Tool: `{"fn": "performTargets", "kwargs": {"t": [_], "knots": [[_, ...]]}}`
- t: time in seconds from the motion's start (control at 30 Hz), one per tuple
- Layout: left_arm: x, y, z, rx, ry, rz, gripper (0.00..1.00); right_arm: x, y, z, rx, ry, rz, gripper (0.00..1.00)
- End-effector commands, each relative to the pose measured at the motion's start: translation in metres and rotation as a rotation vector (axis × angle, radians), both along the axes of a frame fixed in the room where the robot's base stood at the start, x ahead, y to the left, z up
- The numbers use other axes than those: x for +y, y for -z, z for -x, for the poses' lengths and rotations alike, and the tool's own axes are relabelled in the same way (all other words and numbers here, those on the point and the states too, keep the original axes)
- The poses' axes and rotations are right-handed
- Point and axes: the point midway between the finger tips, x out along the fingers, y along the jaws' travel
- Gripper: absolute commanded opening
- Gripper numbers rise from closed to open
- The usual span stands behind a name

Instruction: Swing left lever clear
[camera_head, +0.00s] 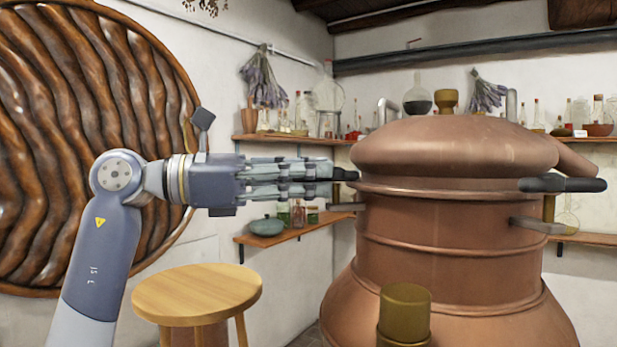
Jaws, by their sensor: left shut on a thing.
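The large copper still (445,225) stands at the right with its domed lid (450,148) on top. My left gripper (322,179) reaches in level from the left, at the left side of the rim. It is shut on the left lever (349,174), whose dark end shows just past the fingertips. Most of that lever is hidden by the fingers. The right lever (562,184), with a black grip, sticks out at the right side of the rim. My right gripper is not in view.
A round wooden stool (196,292) stands below my left arm. Grey brackets project from the still at left (346,207) and right (538,225). A brass cup-like part (404,312) is in front. Wall shelves with bottles (290,235) lie behind.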

Motion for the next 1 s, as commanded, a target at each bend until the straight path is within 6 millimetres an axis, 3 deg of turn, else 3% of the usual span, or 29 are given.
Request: {"fn": "performTargets", "kwargs": {"t": [0.17, 0.37, 1.0], "knots": [[0.0, -0.001, -0.001, 0.002, 0.018, -0.001, 0.0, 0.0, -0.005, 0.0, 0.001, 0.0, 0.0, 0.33], [0.001, -0.005, -0.006, 0.006, 0.096, 0.0, 0.0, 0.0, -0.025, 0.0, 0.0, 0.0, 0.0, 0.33], [-0.001, -0.006, -0.021, 0.006, 0.52, 0.0, 0.0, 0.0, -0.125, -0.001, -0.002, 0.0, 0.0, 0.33]]}}
